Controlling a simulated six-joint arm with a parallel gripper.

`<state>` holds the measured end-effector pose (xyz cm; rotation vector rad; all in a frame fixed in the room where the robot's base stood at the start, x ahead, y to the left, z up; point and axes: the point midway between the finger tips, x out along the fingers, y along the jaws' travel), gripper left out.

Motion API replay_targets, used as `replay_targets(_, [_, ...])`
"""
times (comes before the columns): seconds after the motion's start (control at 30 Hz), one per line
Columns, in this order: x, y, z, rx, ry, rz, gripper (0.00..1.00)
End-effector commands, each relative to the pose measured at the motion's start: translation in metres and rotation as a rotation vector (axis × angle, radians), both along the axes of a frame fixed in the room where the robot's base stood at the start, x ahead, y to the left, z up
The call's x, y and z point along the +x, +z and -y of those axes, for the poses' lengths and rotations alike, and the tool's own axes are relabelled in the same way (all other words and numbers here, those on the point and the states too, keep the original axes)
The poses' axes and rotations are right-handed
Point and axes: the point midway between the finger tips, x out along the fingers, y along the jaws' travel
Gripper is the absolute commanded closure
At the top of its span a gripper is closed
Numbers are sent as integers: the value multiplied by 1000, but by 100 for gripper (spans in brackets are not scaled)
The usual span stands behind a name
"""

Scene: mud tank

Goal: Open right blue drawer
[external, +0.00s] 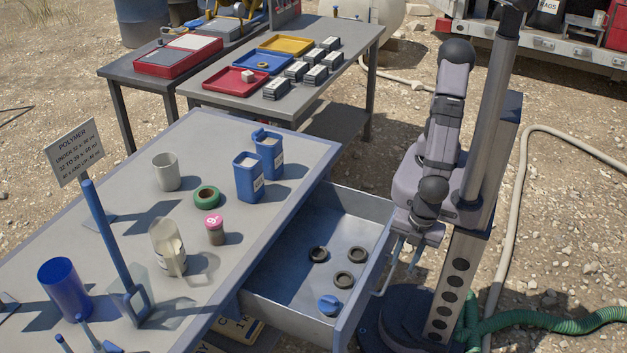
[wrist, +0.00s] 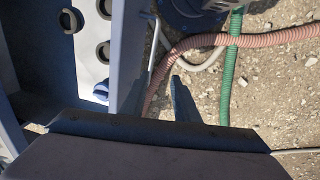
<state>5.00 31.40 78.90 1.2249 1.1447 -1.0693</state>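The drawer (external: 300,283) under the right end of the grey table is pulled well out. Its inside is grey metal and its front is blue-grey (external: 347,325). It holds several dark rings and a blue knobbed cap (external: 329,305). A pale bar handle (external: 386,273) is on the drawer front; it also shows in the wrist view (wrist: 153,50). My gripper (external: 405,257) is just outside the drawer front, pointing down by the handle.
The grey tabletop (external: 125,215) carries blue containers (external: 258,165), a white cup (external: 166,172), a green tape roll (external: 207,197), a jar and a sign. A second table (external: 345,45) with coloured trays stands behind. Hoses (external: 550,318) lie on the gravel near my base.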

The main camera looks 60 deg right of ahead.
Motion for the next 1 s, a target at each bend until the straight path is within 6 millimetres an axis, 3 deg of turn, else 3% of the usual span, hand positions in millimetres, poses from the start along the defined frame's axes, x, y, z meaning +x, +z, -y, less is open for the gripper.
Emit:
replay_targets(0.17, [16,-1,5,-2,-3,61,72])
replay_targets(0.47, [17,-4,5,3,-53,60,72])
replay_targets(1.0, [28,-63,5,1,-54,59,72])
